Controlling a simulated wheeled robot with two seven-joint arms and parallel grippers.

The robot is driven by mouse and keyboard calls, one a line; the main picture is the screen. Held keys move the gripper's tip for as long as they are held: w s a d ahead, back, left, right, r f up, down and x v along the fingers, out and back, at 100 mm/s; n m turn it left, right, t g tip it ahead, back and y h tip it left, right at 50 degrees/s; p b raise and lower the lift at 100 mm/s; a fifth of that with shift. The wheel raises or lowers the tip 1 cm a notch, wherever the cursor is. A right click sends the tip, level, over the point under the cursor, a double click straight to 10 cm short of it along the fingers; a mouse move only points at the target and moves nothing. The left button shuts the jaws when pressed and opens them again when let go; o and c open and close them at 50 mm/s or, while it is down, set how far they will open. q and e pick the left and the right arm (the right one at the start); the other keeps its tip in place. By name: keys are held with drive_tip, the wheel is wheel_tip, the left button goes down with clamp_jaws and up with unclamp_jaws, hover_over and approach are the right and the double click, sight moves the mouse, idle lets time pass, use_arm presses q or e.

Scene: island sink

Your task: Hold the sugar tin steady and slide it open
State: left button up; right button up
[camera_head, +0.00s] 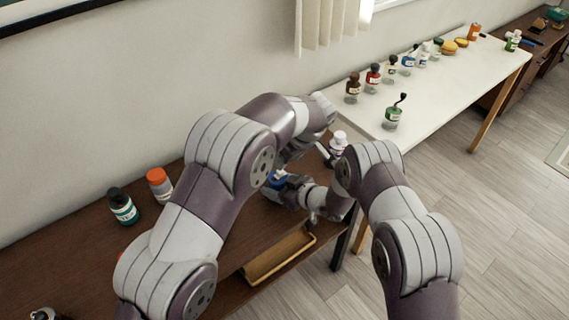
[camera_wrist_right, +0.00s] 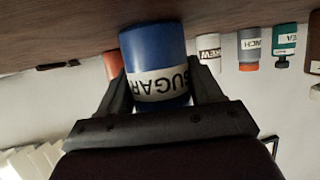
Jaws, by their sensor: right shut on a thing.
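The sugar tin (camera_wrist_right: 155,50) is blue with a white SUGAR label, which reads upside down in the right wrist view. It is between the two dark fingers of my right gripper (camera_wrist_right: 155,88), which is shut on it. In the head view, a small blue part of the tin (camera_head: 277,180) shows on the brown table beside my right gripper (camera_head: 285,186), partly hidden by my arms. My left arm reaches over the table above the tin. The left fingers are hidden or too small to make out, so their state is unclear.
A teal bottle (camera_head: 122,206) and an orange-capped jar (camera_head: 159,184) stand on the brown table (camera_head: 60,262) at left. A white bottle (camera_head: 338,142) stands near my arms. The white table (camera_head: 440,100) beyond holds several bottles.

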idle(0.3)
drive_tip(key=o, duration=1.2)
